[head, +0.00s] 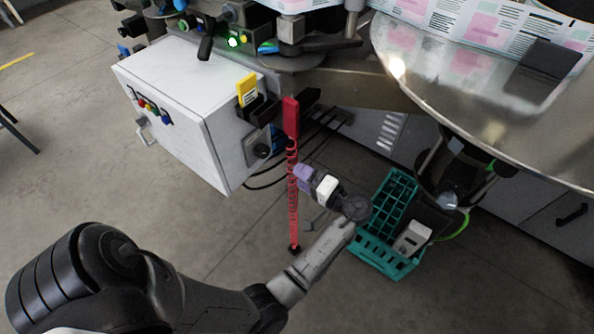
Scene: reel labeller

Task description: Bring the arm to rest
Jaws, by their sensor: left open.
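My left arm comes in from the bottom left and reaches toward the middle of the head view. Its gripper (304,175) is small in the picture, with white and purple parts past the dark wrist. It is open, and I see nothing held in it. It appears in front of the red coiled cord (293,205); whether they touch I cannot tell. My right gripper is not in view.
A white control box (165,95) with coloured buttons stands left of the gripper. A yellow tag (246,90) and a red handle (291,117) are above it. A teal crate (372,262) is right of the wrist. A round metal table (440,85) fills the upper right. Open floor lies left.

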